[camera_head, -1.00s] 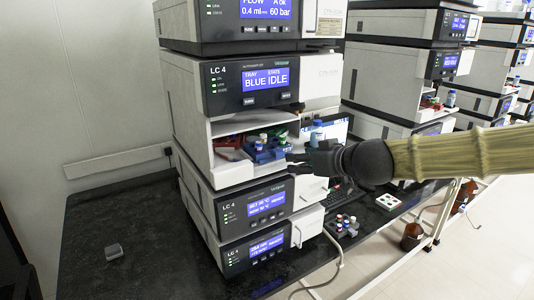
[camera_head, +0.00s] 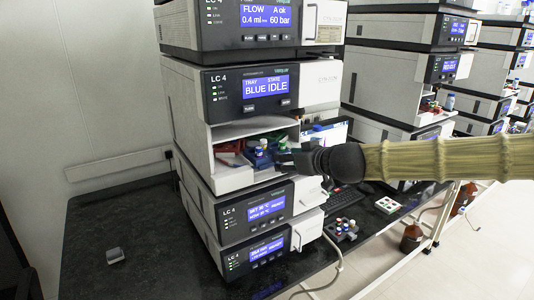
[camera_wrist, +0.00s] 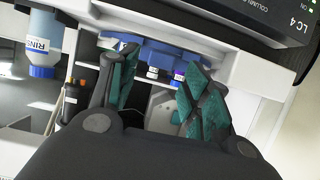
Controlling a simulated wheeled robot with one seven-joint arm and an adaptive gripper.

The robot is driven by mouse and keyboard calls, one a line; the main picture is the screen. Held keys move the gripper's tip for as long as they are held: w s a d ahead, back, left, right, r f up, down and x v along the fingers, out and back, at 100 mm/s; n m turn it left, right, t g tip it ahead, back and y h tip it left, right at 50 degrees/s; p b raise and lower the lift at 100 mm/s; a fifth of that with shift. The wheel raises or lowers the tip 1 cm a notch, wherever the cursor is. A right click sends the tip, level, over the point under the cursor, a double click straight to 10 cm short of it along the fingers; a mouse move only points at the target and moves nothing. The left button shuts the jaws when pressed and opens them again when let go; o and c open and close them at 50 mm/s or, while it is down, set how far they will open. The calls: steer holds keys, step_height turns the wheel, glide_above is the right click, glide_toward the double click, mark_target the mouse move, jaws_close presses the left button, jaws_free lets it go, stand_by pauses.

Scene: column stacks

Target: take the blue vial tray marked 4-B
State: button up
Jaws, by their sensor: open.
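A blue vial tray (camera_head: 260,160) sits in the open bay of the LC 4 unit whose screen reads "BLUE IDLE". It carries several vials with white, purple and green tops. I cannot read a 4-B mark on it. In the wrist view the tray (camera_wrist: 168,54) lies just beyond my fingertips, with small vials showing at its near side. My gripper (camera_head: 284,158) is at the right side of the bay mouth, beside the tray. In the wrist view its teal-padded fingers (camera_wrist: 158,72) are spread, with nothing held between them.
Red parts (camera_head: 229,150) lie in the bay left of the tray. Bay walls and shelf confine the space. A vial rack (camera_head: 343,229) sits on the black bench.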

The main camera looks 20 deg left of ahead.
steer(key=shift+r+p+x, duration=0.15)
steer(key=shift+p+x, duration=0.35)
steer(key=shift+x, duration=0.7)
steer(key=shift+r+p+x, duration=0.1)
steer(key=shift+p+x, duration=0.35)
steer(key=shift+x, duration=0.7)
steer(key=c, duration=1)
